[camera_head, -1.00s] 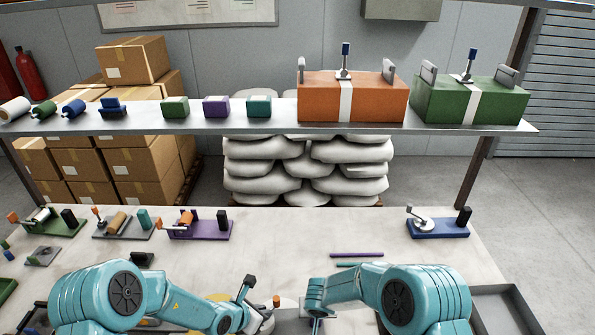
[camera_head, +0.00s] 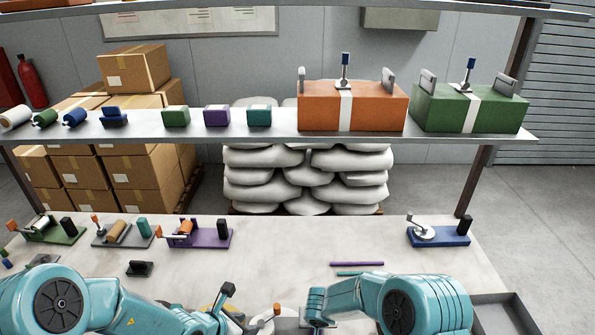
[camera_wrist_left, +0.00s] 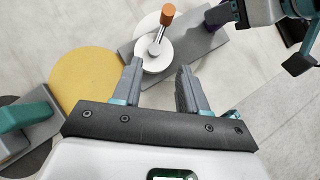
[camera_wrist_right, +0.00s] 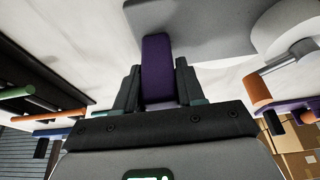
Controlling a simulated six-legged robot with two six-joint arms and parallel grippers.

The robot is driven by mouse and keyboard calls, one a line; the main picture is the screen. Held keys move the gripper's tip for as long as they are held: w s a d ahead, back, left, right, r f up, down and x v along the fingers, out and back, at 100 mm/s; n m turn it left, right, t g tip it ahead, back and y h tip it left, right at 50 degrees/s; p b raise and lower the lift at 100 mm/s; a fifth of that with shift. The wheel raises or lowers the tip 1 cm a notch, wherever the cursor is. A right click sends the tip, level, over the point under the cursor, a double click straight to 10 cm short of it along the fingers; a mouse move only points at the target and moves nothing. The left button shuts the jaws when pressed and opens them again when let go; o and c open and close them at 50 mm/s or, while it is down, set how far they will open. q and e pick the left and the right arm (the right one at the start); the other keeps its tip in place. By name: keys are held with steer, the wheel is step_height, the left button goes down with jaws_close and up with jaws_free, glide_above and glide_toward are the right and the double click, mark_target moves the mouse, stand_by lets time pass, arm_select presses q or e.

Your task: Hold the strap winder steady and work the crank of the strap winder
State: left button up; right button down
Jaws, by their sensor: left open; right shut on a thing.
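The strap winder has a grey base (camera_wrist_left: 203,38), a white round drum (camera_wrist_left: 154,55) and a crank with an orange knob (camera_wrist_left: 168,14). The knob also shows low in the head view (camera_head: 277,309) and at the right of the right wrist view (camera_wrist_right: 256,88). My left gripper (camera_wrist_left: 160,70) is open, its fingertips spread at the near edge of the drum, with the knob beyond them. My right gripper (camera_wrist_right: 158,75) is shut on the winder's purple handle (camera_wrist_right: 157,55). In the head view my arms hide much of the winder.
A yellow disc (camera_wrist_left: 87,77) and a green-handled device (camera_wrist_left: 28,112) lie left of the winder. Other crank devices, including a purple one (camera_head: 200,236) and a blue one (camera_head: 438,236), stand farther back. Two thin rods (camera_head: 357,264) lie behind my right arm. The mid-table is mostly clear.

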arm_select(q)
steer(key=shift+v, duration=1.75)
steer(key=shift+o, duration=0.2)
